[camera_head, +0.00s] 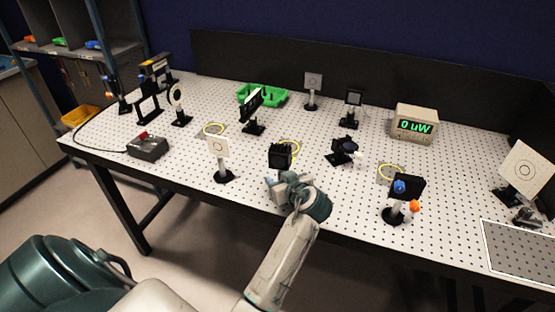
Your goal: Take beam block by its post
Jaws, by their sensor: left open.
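A dark block (280,155), which looks like the beam block, stands near the middle front of the perforated table. My left gripper (281,183) is open, low over the table on the near side of this block. The gripper and wrist hide the block's post and foot, so I cannot tell whether the fingers are around the post or short of it. My right gripper is not in view.
A white target card (219,149) stands to the left, and a black mount (345,151) to the right. A mount with blue and orange knobs (405,188) stands further right. The power meter (414,124) reads 0 uW. A green tray (262,96) is behind.

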